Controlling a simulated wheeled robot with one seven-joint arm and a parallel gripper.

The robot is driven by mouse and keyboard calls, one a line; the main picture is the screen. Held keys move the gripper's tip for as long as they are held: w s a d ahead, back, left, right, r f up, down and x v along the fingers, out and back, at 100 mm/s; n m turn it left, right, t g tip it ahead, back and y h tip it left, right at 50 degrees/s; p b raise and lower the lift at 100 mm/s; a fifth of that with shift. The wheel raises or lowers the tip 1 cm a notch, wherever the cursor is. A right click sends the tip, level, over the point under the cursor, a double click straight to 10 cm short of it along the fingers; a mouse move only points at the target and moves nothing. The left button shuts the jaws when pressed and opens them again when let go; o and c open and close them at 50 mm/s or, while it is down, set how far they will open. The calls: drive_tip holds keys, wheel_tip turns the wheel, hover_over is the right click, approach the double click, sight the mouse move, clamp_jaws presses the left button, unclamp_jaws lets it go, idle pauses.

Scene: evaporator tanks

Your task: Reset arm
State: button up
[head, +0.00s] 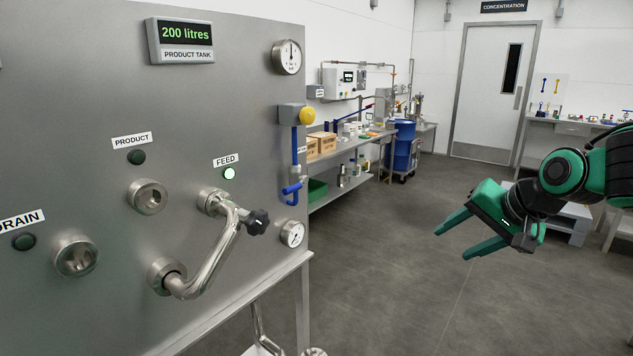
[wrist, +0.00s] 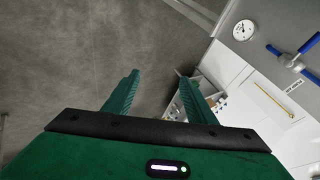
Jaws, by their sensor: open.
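My arm reaches in from the right edge in the head view. My gripper (head: 452,240) is green, open and empty, its two fingers pointing left and slightly down over the bare floor. It is apart from the steel tank panel (head: 90,90) on the left. In the wrist view my gripper (wrist: 152,92) shows both fingers spread, with nothing between them but floor and a distant shelf. A bent steel pipe (head: 212,268) joins the FEED port to a lower port on the panel. The FEED lamp (head: 229,173) is lit.
The display (head: 184,36) reads 200 litres, product tank. A blue-handled valve (head: 295,150) is at the panel's right edge. A workbench (head: 345,146) with wooden boxes and a blue drum (head: 404,145) stand behind. A door (head: 493,92) is at the back. The middle floor is clear.

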drive_tip(key=s+d+f+g+h, duration=0.1)
drive_tip(key=s+d+f+g, duration=0.1)
drive_tip(key=s, duration=0.7)
drive_tip(key=s+d+f+g+h, duration=0.1)
drive_tip(key=s+d+f+g, duration=0.2)
drive_tip(key=s, duration=0.6)
drive_tip(key=s+d+f+g, duration=0.2)
drive_tip(key=s+d+f, duration=0.3)
drive_tip(key=s, duration=0.4)
drive_tip(key=shift+s+d+n+g+h, duration=0.3)
drive_tip(key=shift+s+d+h, duration=0.1)
drive_tip(key=shift+d, duration=0.2)
drive_tip(key=shift+w+f, duration=0.2)
drive_tip(key=shift+w, duration=0.45)
